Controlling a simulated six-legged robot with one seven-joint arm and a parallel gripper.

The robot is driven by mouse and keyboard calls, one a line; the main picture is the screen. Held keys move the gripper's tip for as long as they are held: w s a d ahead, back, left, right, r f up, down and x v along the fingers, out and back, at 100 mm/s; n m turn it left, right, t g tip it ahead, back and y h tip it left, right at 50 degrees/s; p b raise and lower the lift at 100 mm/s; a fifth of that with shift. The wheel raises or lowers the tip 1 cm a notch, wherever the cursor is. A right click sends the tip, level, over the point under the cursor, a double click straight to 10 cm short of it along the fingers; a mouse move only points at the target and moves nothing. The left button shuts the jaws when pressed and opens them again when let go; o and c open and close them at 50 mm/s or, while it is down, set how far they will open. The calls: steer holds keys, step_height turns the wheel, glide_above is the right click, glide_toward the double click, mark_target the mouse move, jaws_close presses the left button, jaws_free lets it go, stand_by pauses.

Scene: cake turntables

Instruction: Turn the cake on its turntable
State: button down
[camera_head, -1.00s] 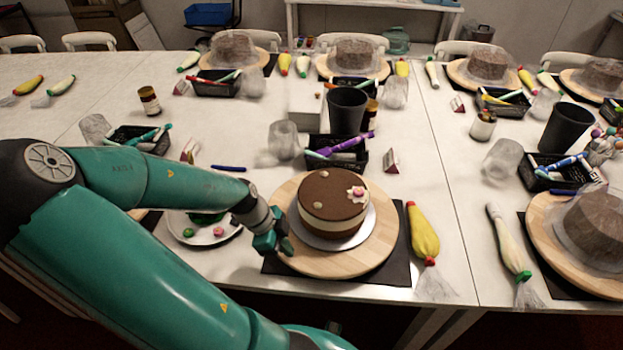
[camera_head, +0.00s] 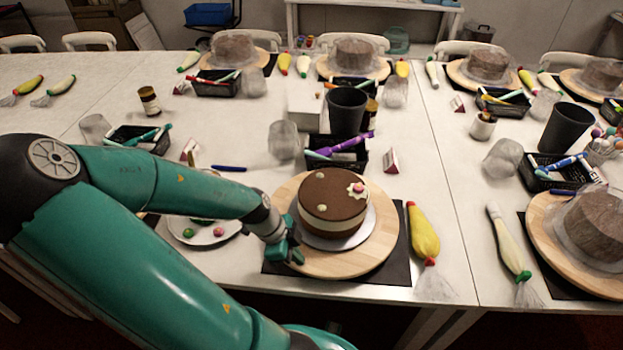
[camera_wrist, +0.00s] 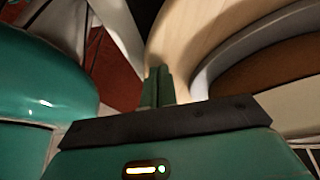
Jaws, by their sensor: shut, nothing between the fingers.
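The chocolate cake (camera_head: 333,201) has a cream middle band and a few small decorations on top. It sits on a silver board (camera_head: 369,223) on the round wooden turntable (camera_head: 385,240). My gripper (camera_head: 297,258) is shut and empty at the turntable's front left edge, close to the cake board. In the wrist view, my gripper's fingers (camera_wrist: 158,85) are together over or against the wooden rim (camera_wrist: 180,40), with the cake (camera_wrist: 285,75) to their right. I cannot tell whether the fingertips touch the wood.
A dark mat (camera_head: 400,270) lies under the turntable. A yellow piping bag (camera_head: 423,232) is at its right, a plate of candies (camera_head: 215,238) at its left. A black tool basket (camera_head: 345,160) and a dark cup (camera_head: 346,108) stand behind.

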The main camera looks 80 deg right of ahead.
mark_target(316, 268)
steer(key=shift+s, duration=0.1)
steer(key=shift+s+a, duration=0.2)
steer(key=shift+s, duration=0.65)
steer(key=shift+s+a, duration=0.15)
steer(key=shift+s, duration=0.65)
steer(key=shift+r, duration=1.4)
step_height(316, 268, up, 6)
